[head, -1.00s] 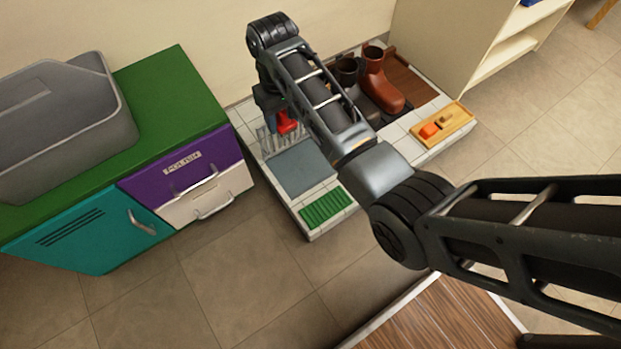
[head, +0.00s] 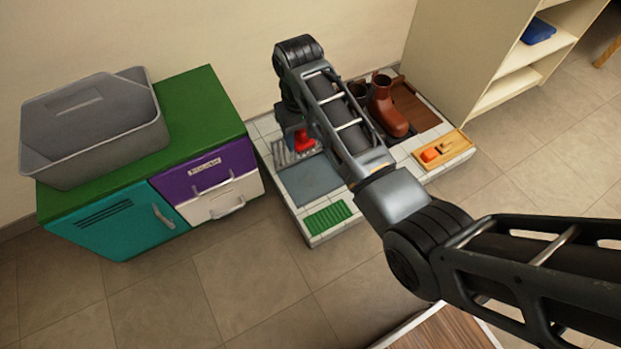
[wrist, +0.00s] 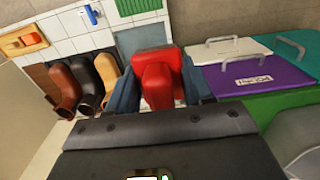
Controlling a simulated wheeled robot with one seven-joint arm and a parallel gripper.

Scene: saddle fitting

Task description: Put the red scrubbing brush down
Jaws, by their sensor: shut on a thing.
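The red scrubbing brush (wrist: 157,78) is held between the two fingers of my gripper (wrist: 160,92) in the wrist view. In the head view the red brush (head: 304,141) shows beside my arm, over the back left part of the white tiled platform (head: 318,238). My gripper is shut on it; the fingers are mostly hidden behind my arm in the head view. Whether the brush touches the surface below, I cannot tell. A grey flat mat (head: 312,181) lies on the platform in front of the brush.
A green ribbed mat (head: 327,217) lies at the platform's front. Boots (head: 387,108) stand at the back right, near a wooden tray (head: 455,145) with an orange item. Left is a cabinet (head: 118,222) bearing a grey tub (head: 95,140). A shelf (head: 500,90) stands at right.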

